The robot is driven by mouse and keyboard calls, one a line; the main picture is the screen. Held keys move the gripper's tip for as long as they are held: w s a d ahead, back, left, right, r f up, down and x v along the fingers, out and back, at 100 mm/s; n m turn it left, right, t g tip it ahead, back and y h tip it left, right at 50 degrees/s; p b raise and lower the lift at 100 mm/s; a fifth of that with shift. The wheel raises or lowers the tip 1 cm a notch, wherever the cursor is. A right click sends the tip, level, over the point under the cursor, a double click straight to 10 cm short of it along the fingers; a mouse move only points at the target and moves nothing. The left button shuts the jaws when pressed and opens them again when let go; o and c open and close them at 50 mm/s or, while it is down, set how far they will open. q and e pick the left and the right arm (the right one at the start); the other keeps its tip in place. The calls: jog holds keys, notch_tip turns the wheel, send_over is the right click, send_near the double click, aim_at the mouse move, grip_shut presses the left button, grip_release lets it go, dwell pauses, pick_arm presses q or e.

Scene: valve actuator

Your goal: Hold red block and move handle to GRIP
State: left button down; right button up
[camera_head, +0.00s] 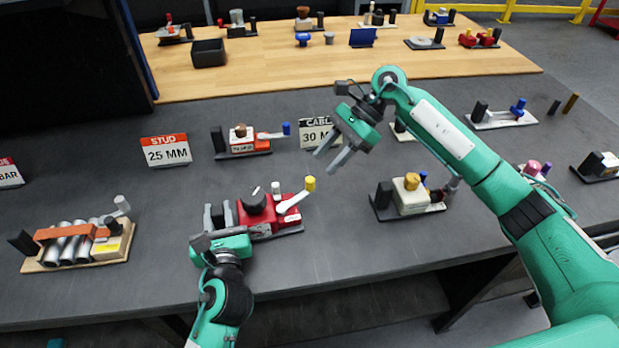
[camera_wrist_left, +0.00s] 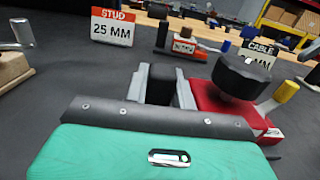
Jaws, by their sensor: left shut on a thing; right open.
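The red block (camera_head: 262,224) sits on a dark base plate on the grey bench, with a black round knob (camera_head: 254,200) on top. A white lever handle with a yellow tip (camera_head: 309,184) slants up from its right side. My left gripper (camera_head: 220,216) is at the fixture's left end, shut on a black block (camera_wrist_left: 160,84) that stands beside the red block. The red block also shows in the left wrist view (camera_wrist_left: 208,97), just right of the fingers. My right gripper (camera_head: 333,158) is open and empty, above the bench, up and right of the yellow tip. No GRIP label is readable.
A "STUD 25 MM" sign (camera_head: 166,150) and a partly covered "CABLE 30 MM" sign (camera_head: 317,134) stand behind. Other fixtures flank the red one: a pipe clamp (camera_head: 75,246) left and a cream block (camera_head: 411,196) right.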

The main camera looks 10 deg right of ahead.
aim_at(310, 179)
jog(key=x, duration=0.7)
jog(key=shift+f, duration=0.1)
grip_shut()
